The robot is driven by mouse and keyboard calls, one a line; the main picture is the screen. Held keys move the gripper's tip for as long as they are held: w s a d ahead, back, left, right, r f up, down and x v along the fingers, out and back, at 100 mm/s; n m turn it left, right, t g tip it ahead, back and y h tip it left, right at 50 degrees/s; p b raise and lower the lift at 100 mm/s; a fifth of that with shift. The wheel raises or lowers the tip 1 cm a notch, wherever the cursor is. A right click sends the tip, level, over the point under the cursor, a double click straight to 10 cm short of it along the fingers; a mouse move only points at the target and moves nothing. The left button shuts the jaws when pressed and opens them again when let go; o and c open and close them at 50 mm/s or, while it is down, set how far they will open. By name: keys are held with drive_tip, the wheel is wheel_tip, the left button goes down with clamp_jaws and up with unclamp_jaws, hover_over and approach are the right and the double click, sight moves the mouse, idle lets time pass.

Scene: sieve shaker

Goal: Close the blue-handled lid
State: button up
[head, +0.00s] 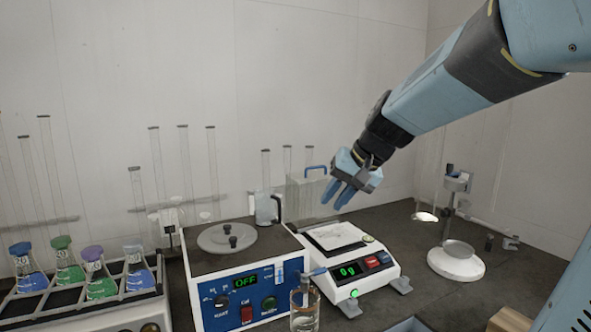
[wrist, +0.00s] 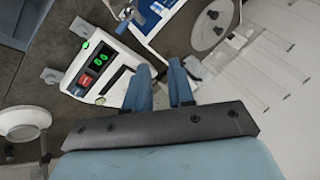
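The blue-handled lid (head: 303,194) is a clear panel standing raised at the back of the white balance (head: 352,295) in the head view. Its blue handle (head: 316,168) is at the top edge. My gripper (head: 334,203) is to the right of the panel, a little below the handle and above the balance pan. Its two blue fingers point down and are apart with nothing between them; the gap also shows in the wrist view (wrist: 161,72). The balance with its green display shows in the wrist view (wrist: 88,66). I cannot make out the lid clearly there.
Left of the balance stands a blue-fronted hotplate (head: 240,300) with a round lid (head: 227,238). A beaker (head: 304,308) stands in front. A rack of flasks (head: 90,300) is far left. A white stand (head: 456,262) is to the right, with bare bench between.

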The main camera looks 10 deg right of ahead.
drive_tip(key=w+m+y, duration=0.2)
drive_tip(key=w, duration=0.8)
drive_tip(key=m+t+y, duration=0.4)
drive_tip(key=m+t, duration=0.2)
drive_tip(key=t, duration=0.2)
approach(318, 168)
drive_tip(key=x, duration=1)
drive_tip(key=shift+w+f, duration=0.1)
drive_tip(key=shift+w, duration=0.35)
clamp_jaws()
